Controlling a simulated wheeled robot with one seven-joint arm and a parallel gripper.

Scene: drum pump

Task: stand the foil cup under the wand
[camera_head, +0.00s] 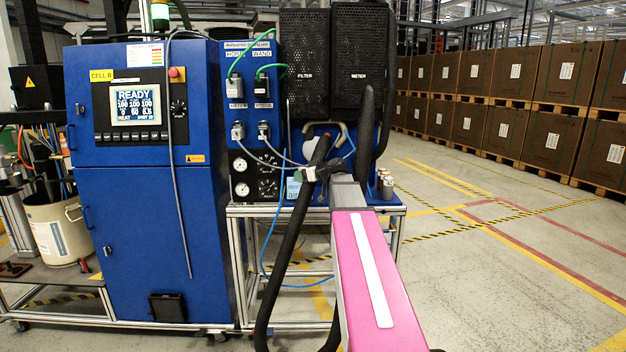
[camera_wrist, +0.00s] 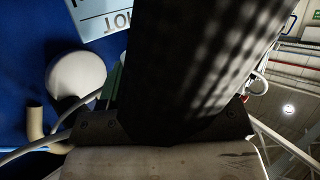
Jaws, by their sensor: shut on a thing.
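My gripper (camera_head: 322,172) is at the end of my arm, in front of the blue panel below the black boxes. In the wrist view a broad dark shape (camera_wrist: 195,65) rises from the gripper and blocks most of the view. I cannot pick out the foil cup or the wand for sure. Small metallic cylinders (camera_head: 386,186) stand to the right of the gripper.
A blue cabinet (camera_head: 130,230) with a lit READY screen (camera_head: 135,104) stands left. The FILTER box (camera_head: 305,65) and METER box (camera_head: 359,60) hang above the gripper. A pale HOT label (camera_wrist: 103,14) shows in the wrist view. A pail (camera_head: 58,232) stands far left. Right floor is clear.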

